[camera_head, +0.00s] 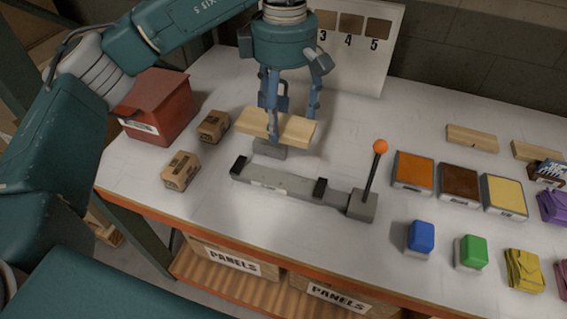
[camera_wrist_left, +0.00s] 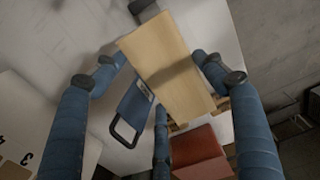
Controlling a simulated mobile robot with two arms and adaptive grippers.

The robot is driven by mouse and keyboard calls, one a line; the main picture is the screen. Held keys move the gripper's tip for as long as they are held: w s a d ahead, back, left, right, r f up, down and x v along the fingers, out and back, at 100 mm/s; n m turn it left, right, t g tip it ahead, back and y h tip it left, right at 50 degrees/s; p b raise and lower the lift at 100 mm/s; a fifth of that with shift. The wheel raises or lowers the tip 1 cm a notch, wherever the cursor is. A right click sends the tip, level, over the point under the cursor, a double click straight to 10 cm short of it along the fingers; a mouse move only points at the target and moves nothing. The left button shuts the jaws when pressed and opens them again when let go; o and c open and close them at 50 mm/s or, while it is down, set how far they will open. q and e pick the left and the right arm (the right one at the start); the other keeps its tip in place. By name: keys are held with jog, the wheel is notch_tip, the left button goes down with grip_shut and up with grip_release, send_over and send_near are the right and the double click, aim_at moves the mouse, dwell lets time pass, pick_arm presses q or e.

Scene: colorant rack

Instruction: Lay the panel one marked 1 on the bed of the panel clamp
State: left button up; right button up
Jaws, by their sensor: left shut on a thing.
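My left gripper (camera_head: 288,134) is shut on a pale wooden panel (camera_head: 290,125) and holds it above the table, just behind the panel clamp. The panel also shows in the left wrist view (camera_wrist_left: 168,65), between the blue fingers. I cannot see a number on it. The panel clamp (camera_head: 285,183) is a long grey bed with black end blocks and an upright lever with an orange knob (camera_head: 380,146) at its right end. Its bed looks empty. My right gripper is not in view.
A small grey block (camera_head: 270,150) stands behind the clamp, under the panel. A red box (camera_head: 160,108) and two small cartons (camera_head: 181,171) stand left. Right are colour trays (camera_head: 413,173), blue and green blocks (camera_head: 421,237), and more wooden panels (camera_head: 471,138). A numbered board (camera_head: 362,45) stands behind.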

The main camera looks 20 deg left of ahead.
pick_arm(q)
jog(key=p, duration=0.1)
send_over(284, 175)
notch_tip(284, 175, down, 7)
notch_tip(284, 175, down, 4)
jog(key=shift+p, duration=0.6)
jog(key=shift+f, duration=0.2)
jog(key=shift+s+f, duration=0.1)
jog(key=shift+f, duration=0.2)
notch_tip(284, 175, down, 3)
jog(key=shift+a+f+p, duration=0.1)
jog(key=shift+f+p, duration=0.1)
jog(key=shift+p, duration=0.35)
jog(key=shift+f, duration=0.1)
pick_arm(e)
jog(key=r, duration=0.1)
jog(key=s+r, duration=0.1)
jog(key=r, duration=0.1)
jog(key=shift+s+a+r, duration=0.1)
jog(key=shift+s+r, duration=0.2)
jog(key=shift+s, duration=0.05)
pick_arm(q)
jog(key=shift+f, duration=0.15)
jog(key=o, duration=1.2)
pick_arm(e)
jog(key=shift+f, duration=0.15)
